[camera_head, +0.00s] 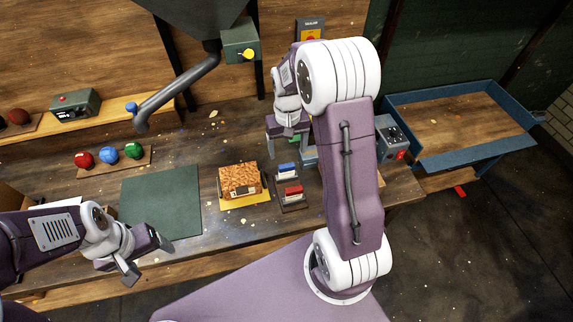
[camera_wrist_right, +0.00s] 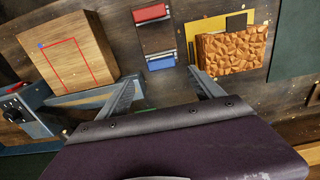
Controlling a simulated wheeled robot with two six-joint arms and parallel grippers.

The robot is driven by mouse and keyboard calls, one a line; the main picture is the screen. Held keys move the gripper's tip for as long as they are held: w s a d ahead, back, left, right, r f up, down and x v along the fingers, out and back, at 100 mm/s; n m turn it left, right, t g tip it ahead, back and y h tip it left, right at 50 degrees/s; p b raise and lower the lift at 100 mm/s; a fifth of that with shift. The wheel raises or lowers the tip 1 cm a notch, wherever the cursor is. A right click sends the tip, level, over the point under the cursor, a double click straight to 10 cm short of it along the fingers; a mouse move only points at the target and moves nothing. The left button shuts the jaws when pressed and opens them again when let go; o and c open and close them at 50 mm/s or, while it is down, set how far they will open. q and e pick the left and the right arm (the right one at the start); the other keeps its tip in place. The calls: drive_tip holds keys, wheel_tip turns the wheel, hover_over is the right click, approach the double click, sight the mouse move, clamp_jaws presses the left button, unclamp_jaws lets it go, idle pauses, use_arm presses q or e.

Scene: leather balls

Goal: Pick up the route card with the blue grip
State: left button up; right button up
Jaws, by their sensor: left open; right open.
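The route card with the blue grip (camera_head: 286,167) stands in a dark rack on the table, behind the card with the red grip (camera_head: 293,191). The blue grip (camera_wrist_right: 160,63) also shows in the right wrist view, near the fingertips, with the red grip (camera_wrist_right: 152,12) beyond it. My right gripper (camera_head: 287,146) is open behind the rack. In its wrist view the open jaws (camera_wrist_right: 162,74) sit to either side of the blue grip's line, apart from it. My left gripper (camera_head: 147,258) is open and empty at the table's front left.
A brown textured block (camera_head: 239,179) lies on a yellow sheet beside the rack. A green mat (camera_head: 160,200) and a holder with red, blue and green balls (camera_head: 108,154) are left. A wooden block (camera_wrist_right: 72,52) flanks the right gripper. A blue-rimmed tray (camera_head: 412,99) stands right.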

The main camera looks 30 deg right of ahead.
sight(287, 165)
drive_tip(key=shift+a+f, duration=0.25)
drive_tip(key=shift+f, duration=0.1)
drive_tip(key=f, duration=0.2)
drive_tip(key=d+f, duration=0.1)
drive_tip(key=shift+w+d+f, duration=0.1)
drive_tip(key=shift+w+f, duration=0.05)
drive_tip(key=shift+f, duration=0.25)
drive_tip(key=f, duration=0.1)
drive_tip(key=a+f+p, duration=0.1)
drive_tip(key=f, duration=0.2)
drive_tip(key=shift+s+a+f, duration=0.15)
drive_tip(key=shift+s+f, duration=0.1)
drive_tip(key=shift+s, duration=0.05)
drive_tip(key=shift+w+f, duration=0.1)
drive_tip(key=shift+f, duration=0.15)
drive_tip(key=shift+r, duration=0.1)
drive_tip(key=c, duration=1.4)
use_arm(q)
drive_tip(key=shift+w+d+r, duration=0.1)
drive_tip(key=shift+d+r, duration=0.1)
drive_tip(key=shift+r, duration=0.5)
use_arm(e)
drive_tip(key=shift+o, duration=0.2)
